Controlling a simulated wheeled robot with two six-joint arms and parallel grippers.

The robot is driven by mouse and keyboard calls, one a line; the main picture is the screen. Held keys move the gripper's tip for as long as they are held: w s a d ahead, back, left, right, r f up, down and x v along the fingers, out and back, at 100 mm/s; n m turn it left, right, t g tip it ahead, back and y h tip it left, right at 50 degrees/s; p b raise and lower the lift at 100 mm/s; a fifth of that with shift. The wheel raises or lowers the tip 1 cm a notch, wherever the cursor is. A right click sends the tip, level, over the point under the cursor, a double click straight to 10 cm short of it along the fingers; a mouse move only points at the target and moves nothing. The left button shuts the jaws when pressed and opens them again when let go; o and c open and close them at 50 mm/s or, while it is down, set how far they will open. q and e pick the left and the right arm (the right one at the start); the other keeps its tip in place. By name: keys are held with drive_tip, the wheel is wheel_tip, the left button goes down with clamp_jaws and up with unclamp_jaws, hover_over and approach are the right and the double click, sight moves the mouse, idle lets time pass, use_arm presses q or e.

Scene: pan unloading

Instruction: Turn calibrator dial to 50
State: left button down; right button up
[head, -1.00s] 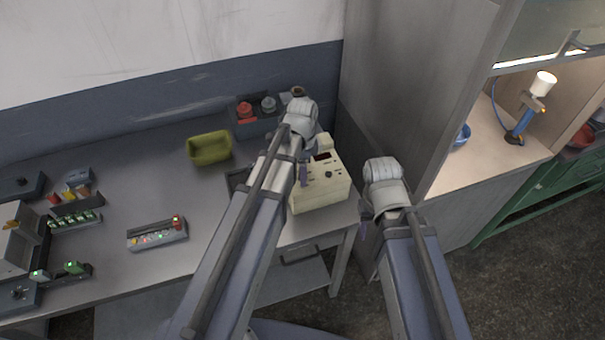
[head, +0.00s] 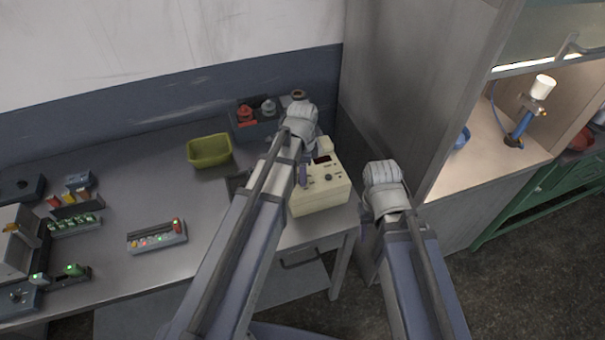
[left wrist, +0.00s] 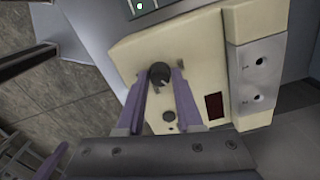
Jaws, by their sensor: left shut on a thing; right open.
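The cream calibrator box (head: 318,200) stands at the right end of the grey table. It also shows in the left wrist view (left wrist: 130,50), with a black dial (left wrist: 159,73) that has a pale pointer mark. My left gripper (left wrist: 160,75) has its purple fingers on both sides of the dial and is shut on it. In the head view my left gripper (head: 303,174) is over the box's top panel. The dark red display (left wrist: 214,106) shows no number that I can read. My right gripper (head: 364,236) is right of the table, apart from the box, mostly hidden behind its own arm.
A green bin (head: 209,151) and a tray with red and grey knobs (head: 252,122) stand behind and left of the box. A strip of small lights (head: 157,238) lies on the table. A tall grey cabinet (head: 400,90) rises close on the right.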

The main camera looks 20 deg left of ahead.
use_arm(q)
drive_tip(key=shift+n, duration=0.3)
drive_tip(key=n, duration=0.5)
drive_tip(key=shift+n, duration=0.3)
drive_tip(key=n, duration=0.5)
drive_tip(key=shift+n, duration=0.3)
drive_tip(key=c, duration=0.6)
unclamp_jaws()
drive_tip(key=shift+o, duration=0.2)
drive_tip(key=shift+r, duration=0.15)
